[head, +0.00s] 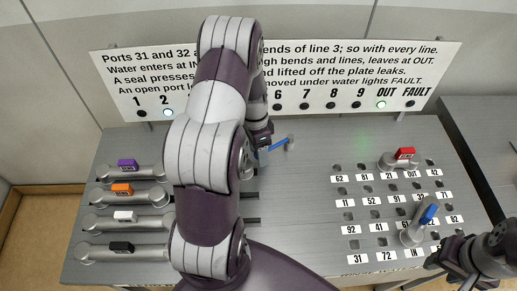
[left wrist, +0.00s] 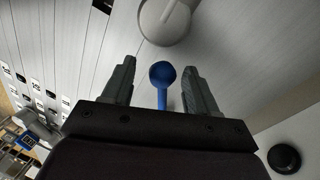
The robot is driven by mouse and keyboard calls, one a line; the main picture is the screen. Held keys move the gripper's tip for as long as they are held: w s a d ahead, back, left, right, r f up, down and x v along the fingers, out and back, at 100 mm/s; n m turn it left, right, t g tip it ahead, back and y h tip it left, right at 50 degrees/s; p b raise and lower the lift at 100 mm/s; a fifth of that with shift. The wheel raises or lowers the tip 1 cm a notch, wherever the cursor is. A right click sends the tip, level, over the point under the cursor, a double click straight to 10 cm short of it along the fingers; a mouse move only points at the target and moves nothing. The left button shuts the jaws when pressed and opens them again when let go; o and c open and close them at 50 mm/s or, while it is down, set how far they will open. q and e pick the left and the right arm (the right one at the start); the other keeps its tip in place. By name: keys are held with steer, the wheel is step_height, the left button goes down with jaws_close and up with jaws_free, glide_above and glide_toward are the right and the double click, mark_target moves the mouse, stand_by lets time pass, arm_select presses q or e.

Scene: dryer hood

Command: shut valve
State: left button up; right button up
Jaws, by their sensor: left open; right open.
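A valve with a blue lever (head: 279,145) stands on the grey bench behind my left arm. Its body is mostly hidden by the arm. In the left wrist view the blue lever (left wrist: 162,80) points between the two fingers of my left gripper (left wrist: 158,88), with space on both sides. A round grey body (left wrist: 165,20) shows beyond the fingertips. In the head view my left gripper (head: 261,143) is open beside the blue lever. My right gripper (head: 468,276) is open and empty at the lower right. A second blue-handled fitting (head: 413,236) stands near the IN label.
A red-tagged fitting (head: 403,159) sits by the OUT label among labelled ports. Purple, orange, white and black-tagged pipes (head: 128,222) lie at left. On the sign (head: 330,75), lamps 2 and OUT look lit. The bench's middle right is clear.

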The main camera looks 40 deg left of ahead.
arm_select(q)
steer(key=shift+w+a+f, duration=0.1)
steer(key=shift+w, duration=0.1)
jaws_close()
steer(key=shift+s+d+n, duration=0.2)
steer(key=shift+d+n, duration=0.4)
steer(key=shift+s+d+n, duration=0.15)
steer(key=shift+d+n, duration=0.45)
steer(key=d+n, duration=0.2)
steer(key=d+n+t, duration=0.1)
steer(key=d+n, duration=0.3)
steer(key=shift+w+b, duration=0.25)
steer(key=shift+b, duration=0.05)
steer(key=shift+w+d+n+t, duration=0.25)
steer(key=shift+w+d+n, duration=0.2)
steer(key=shift+d+n, duration=0.4)
steer(key=shift+w+d+n+t, duration=0.25)
steer(key=shift+w+d+n, duration=0.3)
steer(key=shift+n, duration=0.4)
steer(key=shift+s, duration=0.1)
jaws_free()
steer(key=shift+d, duration=0.15)
